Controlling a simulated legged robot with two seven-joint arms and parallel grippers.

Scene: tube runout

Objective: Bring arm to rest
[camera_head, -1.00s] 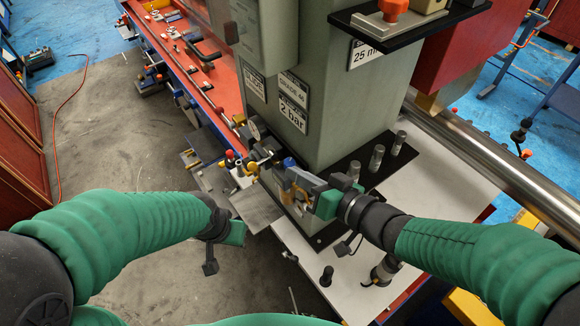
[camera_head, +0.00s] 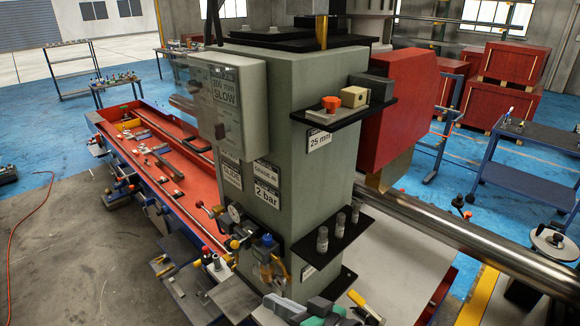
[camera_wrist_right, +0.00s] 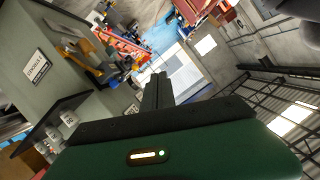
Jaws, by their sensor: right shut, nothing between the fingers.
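My right gripper (camera_head: 278,305) shows at the bottom edge of the head view, in front of the foot of the grey-green machine column (camera_head: 300,190). Only its grey fingers and part of its green body are in frame. In the right wrist view its dark fingers (camera_wrist_right: 157,90) are together with nothing between them. The column stands close at the left of that view. My left arm and gripper are outside the head view.
A small shelf with dark-topped cylinders (camera_head: 340,222) juts from the column, above and right of the gripper. Gauge and valve fittings (camera_head: 237,214) sit at its left. A steel bar (camera_head: 470,245) runs out right. Bare floor (camera_head: 80,255) lies left.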

